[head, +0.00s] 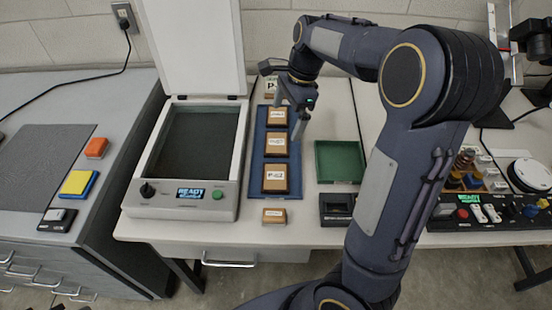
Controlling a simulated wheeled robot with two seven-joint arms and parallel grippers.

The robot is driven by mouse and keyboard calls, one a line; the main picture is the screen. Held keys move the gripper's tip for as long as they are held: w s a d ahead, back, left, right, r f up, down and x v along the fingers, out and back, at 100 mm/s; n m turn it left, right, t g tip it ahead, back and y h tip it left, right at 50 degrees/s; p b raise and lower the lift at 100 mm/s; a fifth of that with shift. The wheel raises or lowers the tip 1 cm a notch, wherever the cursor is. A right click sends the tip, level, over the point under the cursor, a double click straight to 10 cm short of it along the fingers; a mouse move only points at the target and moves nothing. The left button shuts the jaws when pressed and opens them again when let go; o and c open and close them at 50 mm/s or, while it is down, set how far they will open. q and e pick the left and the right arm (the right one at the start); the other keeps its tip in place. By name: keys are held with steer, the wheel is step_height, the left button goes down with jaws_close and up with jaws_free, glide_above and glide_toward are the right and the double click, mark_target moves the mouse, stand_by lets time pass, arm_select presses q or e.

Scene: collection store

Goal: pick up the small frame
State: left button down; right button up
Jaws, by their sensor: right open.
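Several brown blocks with white labels, which look like small frames, lie in a column on a blue mat (262,182). The far frame (277,117) is nearest my gripper, the middle frame (276,145) is below it, and the near frame (276,178) is at the mat's front. A smaller brown frame (274,215) lies on the table in front of the mat. My right gripper (288,115) is open, pointing down over the far end of the mat beside the far frame. I cannot tell its height or see anything between its fingers. My left gripper is out of view.
An open scanner-like box (232,190) with a raised lid stands left of the mat. A green tray (339,160) and a black device (335,208) are to the right. A small labelled card (271,87) stands behind the mat. My right arm covers the table's right middle.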

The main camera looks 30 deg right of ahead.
mark_target(277, 143)
steer(key=w+f+m+b, duration=0.1)
steer(key=w+f, duration=0.1)
steer(key=w+f+m+h+b, duration=0.1)
steer(key=w+f+m, duration=0.1)
steer(key=w+f+m+g+h+b, duration=0.1)
steer(key=w+f, duration=0.1)
steer(key=f, duration=0.1)
steer(key=shift+w+d+m, duration=0.3)
steer(key=shift+w+d, duration=0.05)
step_height(277, 143, down, 8)
steer(key=shift+s+r+b, duration=0.15)
steer(key=shift+r+b, duration=0.05)
steer(key=shift+b, duration=0.8)
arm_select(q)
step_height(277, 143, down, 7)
arm_select(e)
steer(key=shift+c, duration=0.4)
steer(key=c, duration=0.7)
steer(key=shift+o, duration=0.2)
steer(key=shift+r, duration=0.15)
